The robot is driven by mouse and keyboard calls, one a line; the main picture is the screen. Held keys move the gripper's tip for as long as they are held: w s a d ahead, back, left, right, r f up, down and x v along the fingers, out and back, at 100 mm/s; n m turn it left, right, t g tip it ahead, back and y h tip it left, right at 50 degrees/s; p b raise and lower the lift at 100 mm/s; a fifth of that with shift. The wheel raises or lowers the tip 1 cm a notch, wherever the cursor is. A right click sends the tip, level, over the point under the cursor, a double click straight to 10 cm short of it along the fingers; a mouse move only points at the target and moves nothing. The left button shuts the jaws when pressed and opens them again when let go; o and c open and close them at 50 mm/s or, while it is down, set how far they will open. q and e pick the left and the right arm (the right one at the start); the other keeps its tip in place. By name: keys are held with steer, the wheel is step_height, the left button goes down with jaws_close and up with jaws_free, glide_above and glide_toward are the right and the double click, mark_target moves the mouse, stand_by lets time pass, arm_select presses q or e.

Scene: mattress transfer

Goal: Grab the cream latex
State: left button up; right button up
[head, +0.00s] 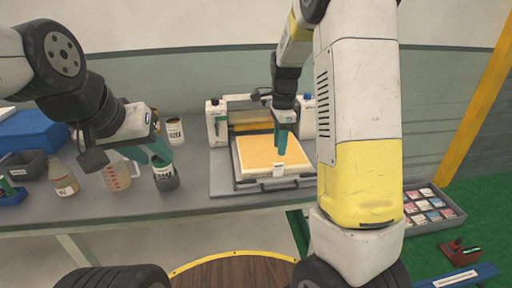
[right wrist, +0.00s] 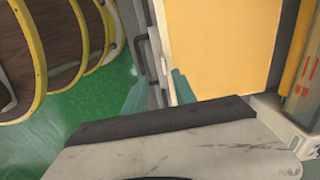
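A flat slab with an orange-yellow top and cream edges, which looks like the cream latex (head: 258,153), lies in a shallow tray on the table. Its yellow face fills the upper middle of the right wrist view (right wrist: 225,45). My right gripper (head: 281,140) points down over the slab's right part in the head view. In the right wrist view its teal fingers (right wrist: 160,92) are apart, with the slab's side edge near them; I cannot tell whether they touch it. My left gripper (head: 150,153) is at the dark labelled jar (head: 166,178); its finger gap is unclear.
A press-like machine (head: 216,122) stands around the tray. A measuring cup (head: 117,176), a brown bottle (head: 62,178) and a labelled can (head: 175,131) stand on the left table. A box of colour swatches (head: 428,206) is at right.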

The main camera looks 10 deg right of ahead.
steer(key=f, duration=0.5)
steer(key=w+f, duration=0.1)
steer(key=f, duration=0.2)
steer(key=shift+a+f, duration=0.15)
steer(key=shift+f, duration=0.05)
steer(key=shift+s, duration=0.1)
jaws_close()
stand_by(1.1)
